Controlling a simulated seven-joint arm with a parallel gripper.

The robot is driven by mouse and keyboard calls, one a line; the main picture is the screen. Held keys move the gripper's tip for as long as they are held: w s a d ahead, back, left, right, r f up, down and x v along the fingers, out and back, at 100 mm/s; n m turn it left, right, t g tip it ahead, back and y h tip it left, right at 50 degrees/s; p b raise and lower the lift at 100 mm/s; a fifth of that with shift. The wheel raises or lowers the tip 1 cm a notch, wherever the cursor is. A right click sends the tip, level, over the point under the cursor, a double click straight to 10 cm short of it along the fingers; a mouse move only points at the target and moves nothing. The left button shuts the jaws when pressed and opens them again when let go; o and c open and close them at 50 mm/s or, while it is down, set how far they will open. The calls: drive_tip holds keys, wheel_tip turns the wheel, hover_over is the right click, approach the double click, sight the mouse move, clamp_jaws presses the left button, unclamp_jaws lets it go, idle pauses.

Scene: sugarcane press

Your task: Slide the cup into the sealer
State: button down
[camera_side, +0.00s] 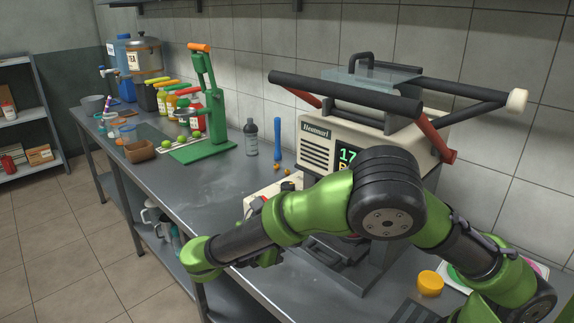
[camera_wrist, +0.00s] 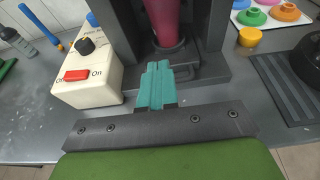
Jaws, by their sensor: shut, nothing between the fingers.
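The sealer is a cream and dark machine (camera_side: 325,155) with a lit display and long black handles, standing against the wall. In the wrist view its dark frame (camera_wrist: 212,30) and low sliding base (camera_wrist: 190,73) are close ahead. The cup (camera_wrist: 168,22), dark pink-red, stands between the frame's uprights; its top is cut off by the picture edge. My gripper (camera_wrist: 157,68) has teal fingers that are shut and empty, pointing at the base just in front of the cup. I cannot tell if they touch it. In the side view my arm hides the cup and fingertips.
A cream control box (camera_wrist: 88,72) with a red switch and black knob stands left of my fingers. A yellow lid (camera_side: 430,283), a tray of coloured lids (camera_wrist: 268,12) and a dark ribbed mat (camera_wrist: 285,88) lie to the right. A green press (camera_side: 205,110) stands farther left.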

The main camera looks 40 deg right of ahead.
drive_tip(key=f+v, duration=0.1)
drive_tip(key=v, duration=1.5)
drive_tip(key=shift+a+f, duration=0.3)
drive_tip(key=shift+a, duration=0.15)
